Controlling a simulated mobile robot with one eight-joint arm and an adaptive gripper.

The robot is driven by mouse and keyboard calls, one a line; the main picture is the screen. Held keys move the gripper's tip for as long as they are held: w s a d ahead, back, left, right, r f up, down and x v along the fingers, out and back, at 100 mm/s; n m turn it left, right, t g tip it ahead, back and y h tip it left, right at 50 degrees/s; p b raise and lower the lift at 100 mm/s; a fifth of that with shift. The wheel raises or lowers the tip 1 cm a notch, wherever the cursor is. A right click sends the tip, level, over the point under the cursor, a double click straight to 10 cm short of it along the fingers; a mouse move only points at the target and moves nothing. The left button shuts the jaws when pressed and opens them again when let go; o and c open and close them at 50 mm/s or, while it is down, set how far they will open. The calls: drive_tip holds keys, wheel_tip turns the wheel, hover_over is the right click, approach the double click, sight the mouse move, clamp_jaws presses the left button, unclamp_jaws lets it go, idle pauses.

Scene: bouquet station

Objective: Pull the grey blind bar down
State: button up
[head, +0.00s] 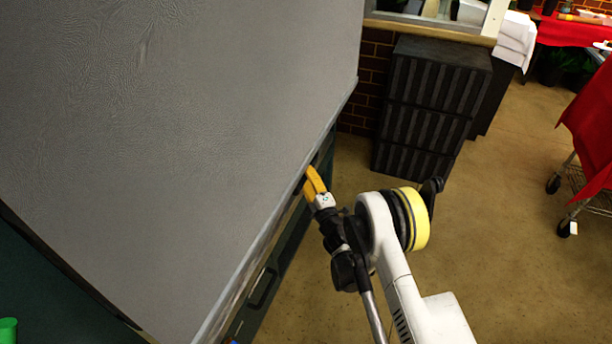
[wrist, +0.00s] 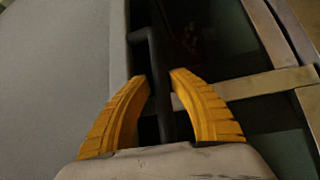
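My gripper (head: 314,181) has yellow fingers and is at the side edge of a large grey top in the head view. In the wrist view my gripper (wrist: 158,77) has its fingers apart, with a dark handle bar (wrist: 157,62) running between them. I cannot tell whether either finger touches this bar. No grey blind bar can be clearly picked out in either view. A pale-framed opening (head: 478,38) with a sill stands at the top of the head view, but no blind shows plainly in it.
The grey top (head: 170,130) fills the left; a dark drawer handle (head: 262,287) is on its side below. Stacked black crates (head: 430,100) stand by the brick wall. A wheeled cart with red cloth (head: 592,120) is at the right. Brown floor (head: 500,240) is open between.

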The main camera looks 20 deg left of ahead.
sight(306, 158)
wheel_tip(306, 158, up, 10)
idle(0.4)
idle(0.3)
